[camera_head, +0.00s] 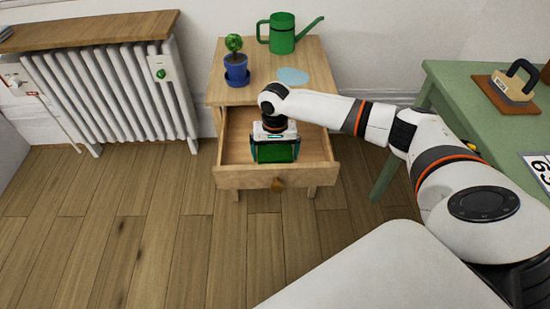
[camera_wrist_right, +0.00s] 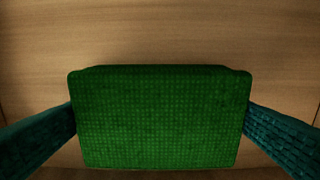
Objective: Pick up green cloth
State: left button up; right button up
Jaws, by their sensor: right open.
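The green cloth (camera_head: 276,153) lies in the open drawer (camera_head: 233,152) of a small wooden table. In the right wrist view the cloth (camera_wrist_right: 160,115) is a thick, textured green block on the wooden drawer bottom. My right gripper (camera_head: 275,158) reaches down into the drawer over the cloth. Its two fingers stand on the left and right sides of the cloth in the wrist view, open. The right finger comes very close to the cloth's edge; whether either finger touches it I cannot tell. My left gripper is not in view.
The small wooden table (camera_head: 262,94) bears a green watering can (camera_head: 282,37), a potted plant (camera_head: 236,67) and a light blue flat piece (camera_head: 292,76). A white radiator (camera_head: 108,94) stands left. A green table (camera_head: 450,90) stands right. The wooden floor at left is clear.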

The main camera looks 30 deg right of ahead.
aim_at(275, 151)
jog(key=c, duration=0.7)
jog(key=shift+r+p, duration=0.7)
jog(key=shift+r, duration=0.9)
notch_tip(275, 151, up, 4)
jog(key=shift+f+p, duration=0.1)
jog(key=shift+p, duration=0.55)
notch_tip(275, 151, up, 3)
jog(key=shift+f+p, duration=0.15)
jog(key=shift+p, duration=0.2)
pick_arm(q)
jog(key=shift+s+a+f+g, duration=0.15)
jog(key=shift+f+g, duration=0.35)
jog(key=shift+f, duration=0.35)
pick_arm(e)
jog(key=shift+r, duration=0.2)
